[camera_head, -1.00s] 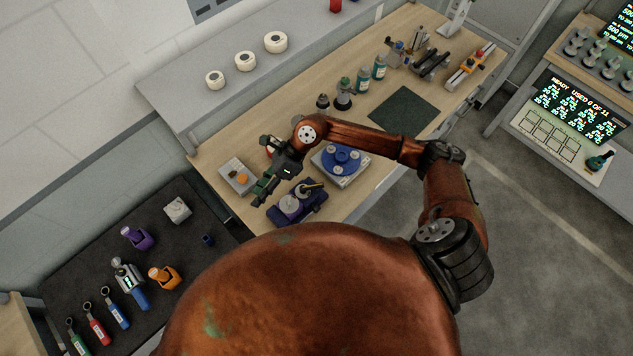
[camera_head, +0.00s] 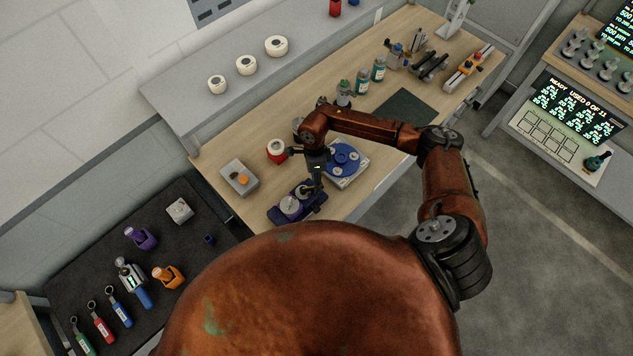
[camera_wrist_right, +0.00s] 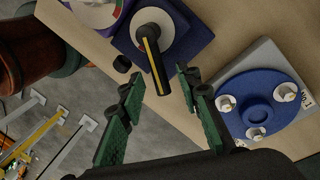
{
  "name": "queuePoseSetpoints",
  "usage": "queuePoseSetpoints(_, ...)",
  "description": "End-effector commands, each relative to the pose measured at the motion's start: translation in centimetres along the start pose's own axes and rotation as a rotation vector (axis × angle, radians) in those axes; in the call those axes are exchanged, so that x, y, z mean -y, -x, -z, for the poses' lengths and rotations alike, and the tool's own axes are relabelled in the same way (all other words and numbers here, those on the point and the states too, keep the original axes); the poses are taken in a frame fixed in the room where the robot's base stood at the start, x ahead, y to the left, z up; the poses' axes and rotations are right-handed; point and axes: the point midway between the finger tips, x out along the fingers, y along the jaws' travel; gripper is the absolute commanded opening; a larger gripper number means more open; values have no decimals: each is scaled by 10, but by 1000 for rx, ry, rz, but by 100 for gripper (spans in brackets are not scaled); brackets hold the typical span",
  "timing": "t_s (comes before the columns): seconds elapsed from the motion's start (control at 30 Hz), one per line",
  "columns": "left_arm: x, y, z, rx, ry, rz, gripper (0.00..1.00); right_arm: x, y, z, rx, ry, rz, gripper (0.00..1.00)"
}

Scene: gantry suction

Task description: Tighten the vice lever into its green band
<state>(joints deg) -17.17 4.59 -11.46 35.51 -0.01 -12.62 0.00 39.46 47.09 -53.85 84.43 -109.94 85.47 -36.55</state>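The vice (camera_head: 275,216) is a dark blue block with pale round parts on the wooden bench. In the right wrist view its blue base (camera_wrist_right: 195,33) carries a black lever (camera_wrist_right: 153,66) with a yellow stripe. A round dial (camera_wrist_right: 95,12) with a coloured rim is cut off at the top edge; whether the lever points into the green band cannot be told. My right gripper (camera_head: 313,186) is over the vice. In the wrist view its green-padded fingers (camera_wrist_right: 160,98) are spread, with the lever's free end between and just beyond the tips. My left gripper is out of view.
A blue round plate with white knobs on a grey base (camera_wrist_right: 247,72) stands close beside the vice. A grey box with an orange knob (camera_head: 239,179) and a red-and-white jar (camera_head: 277,151) are nearby. Bottles (camera_head: 362,82) stand farther back.

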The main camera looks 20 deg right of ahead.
Motion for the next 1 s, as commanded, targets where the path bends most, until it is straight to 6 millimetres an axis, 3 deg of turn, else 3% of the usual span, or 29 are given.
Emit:
queuePoseSetpoints(0.33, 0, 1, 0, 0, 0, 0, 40, 0, -6, 0, 1, 0, -1, 31)
queuePoseSetpoints(0.8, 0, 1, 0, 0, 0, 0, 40, 0, -6, 0, 1, 0, 0, 0)
queuePoseSetpoints(1.0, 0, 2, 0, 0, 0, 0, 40, 0, -6, 0, 1, 0, 0, 0)
